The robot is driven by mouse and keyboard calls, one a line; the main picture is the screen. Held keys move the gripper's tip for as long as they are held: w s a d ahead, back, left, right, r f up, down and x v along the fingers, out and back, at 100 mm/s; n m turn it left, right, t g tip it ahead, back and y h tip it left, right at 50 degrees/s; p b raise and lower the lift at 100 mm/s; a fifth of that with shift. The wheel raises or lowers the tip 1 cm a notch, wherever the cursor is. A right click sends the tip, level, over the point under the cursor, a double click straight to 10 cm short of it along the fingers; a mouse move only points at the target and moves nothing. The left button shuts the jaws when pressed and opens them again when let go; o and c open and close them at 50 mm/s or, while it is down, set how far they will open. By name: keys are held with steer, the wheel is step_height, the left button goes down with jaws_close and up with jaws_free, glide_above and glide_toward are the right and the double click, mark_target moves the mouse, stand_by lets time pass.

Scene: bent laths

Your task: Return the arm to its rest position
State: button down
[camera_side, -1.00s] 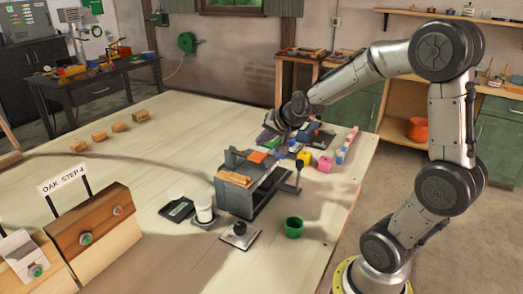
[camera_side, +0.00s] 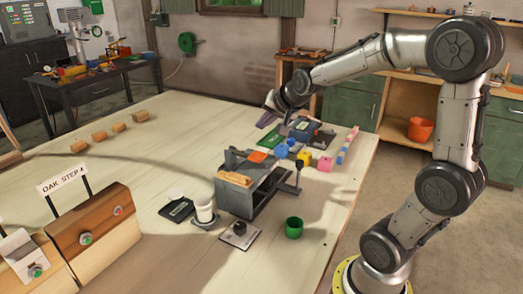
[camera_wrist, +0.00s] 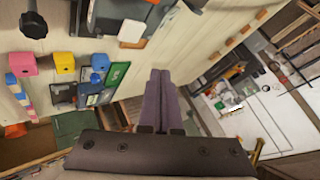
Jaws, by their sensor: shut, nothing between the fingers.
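My gripper (camera_side: 264,119) is in the air above the far part of the pale workbench (camera_side: 185,125). Its two purple fingers show side by side in the wrist view (camera_wrist: 158,78), shut with nothing between them. It is apart from the grey metal fixture (camera_side: 244,195), which stands nearer the camera with wooden pieces (camera_side: 235,179) and an orange piece (camera_side: 257,156) on top. My arm reaches in from the right and is raised and bent.
Blue (camera_side: 281,151), yellow (camera_side: 304,158) and pink (camera_side: 326,164) blocks lie beyond the fixture, near a green board (camera_side: 302,131). Wooden blocks (camera_side: 119,127) lie at left.

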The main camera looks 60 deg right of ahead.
steer(key=s+a+r+n+t+y, duration=0.1)
steer(key=s+a+r+n, duration=0.15)
steer(key=a, duration=0.35)
steer(key=s+a+r+n+t+y, duration=0.1)
steer(key=s+a+r+n, duration=0.15)
steer(key=a, duration=0.45)
steer(key=s+a+f+n+g+y, duration=0.1)
steer(key=s+a+f+n+g, duration=0.1)
steer(key=s, duration=0.6)
steer(key=s+a+f+n+g, duration=0.2)
steer(key=s+f+n, duration=0.3)
steer(key=s, duration=0.3)
steer(key=shift+a+n+g+y, duration=0.25)
steer(key=shift+n+g+y, duration=0.15)
steer(key=shift+n, duration=0.5)
steer(key=shift+s, duration=0.1)
